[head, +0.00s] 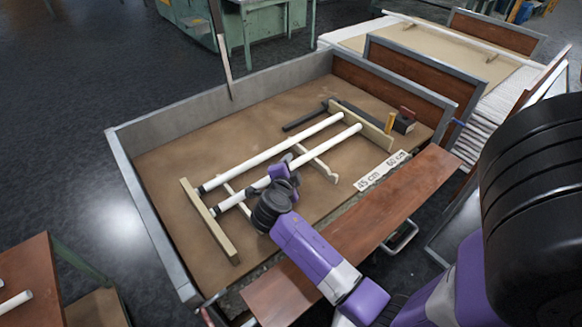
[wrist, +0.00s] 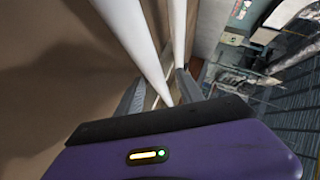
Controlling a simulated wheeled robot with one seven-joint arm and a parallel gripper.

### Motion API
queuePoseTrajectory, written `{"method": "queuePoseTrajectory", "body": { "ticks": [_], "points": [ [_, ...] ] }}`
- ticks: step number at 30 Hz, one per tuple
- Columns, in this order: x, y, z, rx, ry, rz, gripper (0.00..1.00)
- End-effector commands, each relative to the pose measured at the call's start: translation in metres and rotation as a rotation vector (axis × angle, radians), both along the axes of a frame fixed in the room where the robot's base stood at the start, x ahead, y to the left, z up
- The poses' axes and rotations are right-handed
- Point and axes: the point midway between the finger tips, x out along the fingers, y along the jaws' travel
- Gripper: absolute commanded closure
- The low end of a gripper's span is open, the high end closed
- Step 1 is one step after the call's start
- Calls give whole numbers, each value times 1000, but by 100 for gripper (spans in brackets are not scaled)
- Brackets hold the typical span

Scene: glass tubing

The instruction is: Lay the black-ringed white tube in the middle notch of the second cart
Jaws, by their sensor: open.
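Two white tubes lie side by side in the near cart (head: 150,147): the far tube (head: 265,154) and the near tube (head: 330,146). Each shows a dark ring at its left end. They rest across low supports, including a metal strip with a wavy end (head: 325,172). My gripper (head: 284,174) is at the near tube, partly hiding its middle. In the wrist view, a large white tube (wrist: 135,38) runs down between the open fingers of my gripper (wrist: 158,95); a second tube (wrist: 179,35) shows beside it. I cannot tell whether the fingers touch a tube.
A wooden strip (head: 210,220) stands at the tubes' left ends. A dark block (head: 404,124) and a label strip (head: 381,171) lie at right. A reddish board (head: 400,198) spans the front. Another cart (head: 430,47) stands behind, carrying a long pale bar.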

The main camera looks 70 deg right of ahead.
Motion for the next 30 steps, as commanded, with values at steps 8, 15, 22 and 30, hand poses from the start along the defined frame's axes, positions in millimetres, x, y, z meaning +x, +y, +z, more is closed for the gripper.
{"method": "queuePoseTrajectory", "body": {
  "ticks": [8,15,22,30],
  "points": [
    [-4,31,19,-1,-1,4,55],
    [-11,77,39,0,-1,4,55],
    [-15,103,52,0,-1,1,55],
    [-16,110,55,0,1,0,55]
  ]
}}
